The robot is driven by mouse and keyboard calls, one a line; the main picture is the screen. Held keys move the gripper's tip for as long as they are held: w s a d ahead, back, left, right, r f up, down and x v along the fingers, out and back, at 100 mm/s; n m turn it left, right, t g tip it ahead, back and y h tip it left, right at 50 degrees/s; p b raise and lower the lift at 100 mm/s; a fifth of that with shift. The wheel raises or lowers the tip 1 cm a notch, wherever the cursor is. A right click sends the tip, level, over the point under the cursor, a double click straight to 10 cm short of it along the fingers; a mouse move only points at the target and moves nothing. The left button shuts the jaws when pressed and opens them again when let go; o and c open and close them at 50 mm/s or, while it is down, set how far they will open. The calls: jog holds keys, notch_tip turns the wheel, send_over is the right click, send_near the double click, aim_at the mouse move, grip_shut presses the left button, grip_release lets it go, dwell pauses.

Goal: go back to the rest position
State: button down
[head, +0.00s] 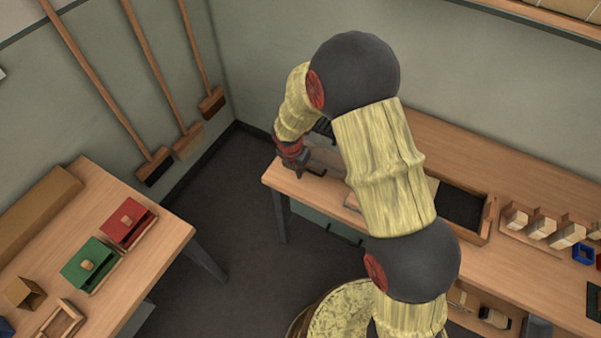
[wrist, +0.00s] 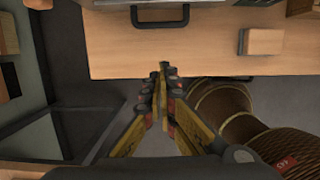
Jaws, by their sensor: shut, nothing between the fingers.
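My gripper (head: 299,172) is at the left end of the back bench (head: 279,181) in the head view, at the end of my bent arm. In the wrist view my gripper (wrist: 163,78) has its fingers converged at the tips, shut with nothing between them. My forearm and upper arm hide part of the bench in the head view.
A side table (head: 167,238) at left holds a red box (head: 130,222) and a green box (head: 90,262). Brooms lean on the left wall. Dark floor lies between the tables.

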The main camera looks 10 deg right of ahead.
jog(key=shift+s+r, duration=0.1)
jog(key=shift+r, duration=0.25)
jog(key=s+d+m+g, duration=0.2)
jog(key=s+m, duration=0.4)
jog(key=m, duration=0.2)
jog(key=s+d+r+m+t+b, duration=0.2)
jog(key=s+d+r+m+b, duration=0.1)
jog(key=s+r+m, duration=0.7)
jog(key=s+d+r+m+t+y+b, duration=0.1)
jog(key=s+d+r+m+t+b, duration=0.2)
jog(key=s+r+m, duration=0.7)
notch_tip(320, 180, up, 7)
jog(key=s+d+b, duration=0.1)
jog(key=s+b, duration=0.1)
jog(key=shift+s+d+t+y, duration=0.25)
jog(key=shift+s+t+y, duration=0.05)
